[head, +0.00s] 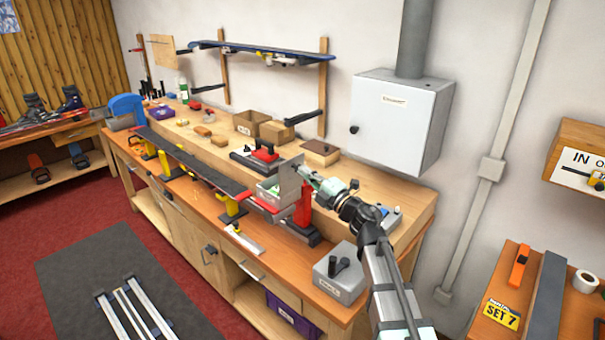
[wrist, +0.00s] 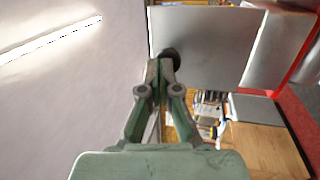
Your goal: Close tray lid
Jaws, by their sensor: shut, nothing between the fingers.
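The tray lid (head: 289,184) is a flat grey panel standing raised at the right end of a small grey tray (head: 268,200) on the bench. In the wrist view the lid (wrist: 215,42) fills the upper middle, with a dark round knob (wrist: 171,57) near its left edge. My gripper (head: 309,174) is just right of the lid in the head view. Its fingers (wrist: 165,68) are together and empty, overlapping the knob's lower part in the wrist view; I cannot tell whether they touch it. The fingers hide part of the knob.
A red vise-like stand (head: 303,208) is close below my gripper. A grey box with dark handles (head: 340,272) stands at the bench's near end. A long dark ski (head: 190,158) lies along the front on yellow supports. The white wall cabinet (head: 402,120) is behind my arm.

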